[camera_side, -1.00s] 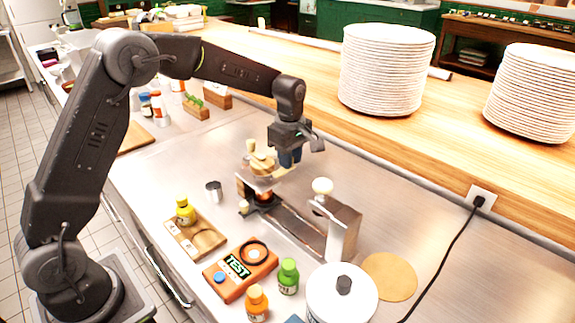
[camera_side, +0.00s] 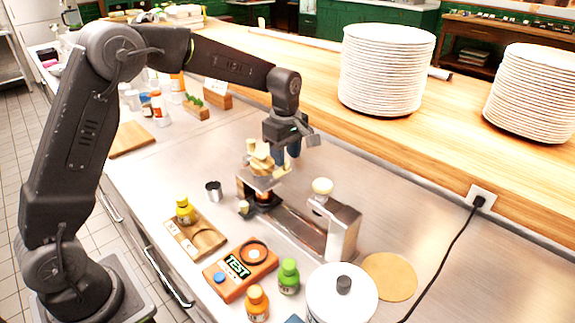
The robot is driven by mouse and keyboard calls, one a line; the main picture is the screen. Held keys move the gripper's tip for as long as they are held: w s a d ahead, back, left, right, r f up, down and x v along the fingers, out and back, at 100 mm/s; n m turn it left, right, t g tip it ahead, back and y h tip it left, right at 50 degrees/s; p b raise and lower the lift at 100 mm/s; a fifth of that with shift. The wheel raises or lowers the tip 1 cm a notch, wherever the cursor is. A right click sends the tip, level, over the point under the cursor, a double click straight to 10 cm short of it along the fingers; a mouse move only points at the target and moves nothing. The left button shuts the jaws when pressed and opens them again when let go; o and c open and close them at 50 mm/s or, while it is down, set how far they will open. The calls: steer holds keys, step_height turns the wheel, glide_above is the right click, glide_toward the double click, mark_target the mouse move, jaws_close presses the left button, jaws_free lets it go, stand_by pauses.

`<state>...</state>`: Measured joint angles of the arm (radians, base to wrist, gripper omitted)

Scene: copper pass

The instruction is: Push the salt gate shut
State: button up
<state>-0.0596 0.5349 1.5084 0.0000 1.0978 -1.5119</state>
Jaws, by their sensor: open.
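A metal fixture (camera_side: 294,229) stands in the middle of the steel counter, with a long rail and an upright block (camera_side: 343,232) at its right end. A cream knob (camera_side: 322,186) sits by that block. At the rail's left end is a small station with pale wooden-looking pieces (camera_side: 261,160) on top and a dark ring with a copper-coloured part (camera_side: 264,198) below. I cannot tell for sure which piece is the salt gate. My gripper (camera_side: 286,158) is open and points down, just behind and right of the pale pieces. Its fingertips are partly hidden, and contact cannot be told.
In front stand an orange TEST box (camera_side: 240,271), green bottle (camera_side: 288,277), orange bottle (camera_side: 257,302) and white lidded pot (camera_side: 342,297). A yellow bottle (camera_side: 185,210) stands on a wooden tray (camera_side: 208,241), near a metal cup (camera_side: 214,191). Plate stacks (camera_side: 387,70) stand on the wooden ledge behind.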

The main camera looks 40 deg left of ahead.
steer(key=shift+r, duration=2.1)
steer(key=s+r+m, duration=0.1)
steer(key=s+r, duration=0.1)
steer(key=s+r+m+t, duration=0.1)
steer(key=s+r+m, duration=0.1)
steer(key=s+d+r+m, duration=0.1)
steer(key=s+r, duration=0.1)
steer(key=s, duration=0.1)
steer(key=s+d+m+t, duration=0.2)
steer(key=s+m+t, duration=0.2)
steer(key=s+m, duration=1)
steer(key=s, duration=0.7)
steer(key=shift+s+t, duration=0.2)
steer(key=shift+t, duration=0.1)
steer(key=shift+o, duration=0.2)
steer(key=shift+r, duration=0.1)
